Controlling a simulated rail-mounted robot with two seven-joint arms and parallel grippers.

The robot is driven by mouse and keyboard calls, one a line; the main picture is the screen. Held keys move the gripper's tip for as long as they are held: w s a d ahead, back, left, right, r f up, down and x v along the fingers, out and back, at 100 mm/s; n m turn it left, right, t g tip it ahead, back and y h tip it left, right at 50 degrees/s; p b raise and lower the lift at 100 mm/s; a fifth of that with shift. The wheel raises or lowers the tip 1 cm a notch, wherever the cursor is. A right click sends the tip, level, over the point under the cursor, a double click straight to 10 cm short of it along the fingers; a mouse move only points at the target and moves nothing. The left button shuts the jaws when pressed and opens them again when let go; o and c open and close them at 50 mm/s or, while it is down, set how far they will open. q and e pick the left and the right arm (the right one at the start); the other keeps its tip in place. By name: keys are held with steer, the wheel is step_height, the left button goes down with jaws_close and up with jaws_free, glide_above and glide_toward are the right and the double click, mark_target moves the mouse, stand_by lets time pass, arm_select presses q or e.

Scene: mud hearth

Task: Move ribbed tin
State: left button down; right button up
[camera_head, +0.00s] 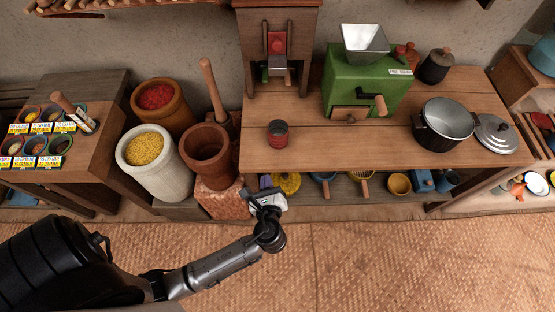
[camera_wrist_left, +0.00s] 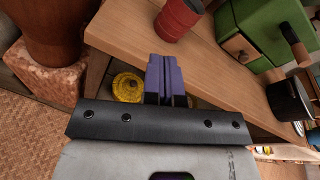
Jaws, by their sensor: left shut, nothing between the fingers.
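The ribbed tin (camera_head: 278,133), red with a dark rim, stands upright near the front left part of the wooden table (camera_head: 330,148). In the left wrist view the tin (camera_wrist_left: 178,18) is at the top, beyond my fingers, partly cut off by the frame edge. My left gripper (camera_head: 265,183) is in front of and below the table's front edge, apart from the tin. Its purple fingers (camera_wrist_left: 164,78) are shut together with nothing between them. My right gripper is in neither view.
A green mill (camera_head: 352,80) and a pot (camera_head: 443,125) stand on the table right of the tin. A red-fronted wooden device (camera_head: 278,43) is behind it. A mortar (camera_head: 207,152) stands left. Bowls and a yellow disc (camera_head: 287,184) sit on the lower shelf.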

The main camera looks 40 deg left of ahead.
arm_select(q)
step_height(320, 180, down, 4)
steer(key=w+d+m+t+b, duration=0.2)
steer(key=m+b, duration=0.3)
steer(key=b, duration=0.3)
glide_toward(277, 141)
steer(key=shift+t+y, duration=0.3)
steer(key=shift+y, duration=0.1)
steer(key=x, duration=0.5)
steer(key=f+x, duration=0.1)
steer(key=x, duration=0.1)
steer(key=shift+w+f, duration=0.1)
steer(key=shift+w, duration=0.15)
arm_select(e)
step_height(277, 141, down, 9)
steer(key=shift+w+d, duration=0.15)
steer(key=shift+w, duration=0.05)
arm_select(q)
steer(key=shift+a+p, duration=0.1)
steer(key=shift+p, duration=0.2)
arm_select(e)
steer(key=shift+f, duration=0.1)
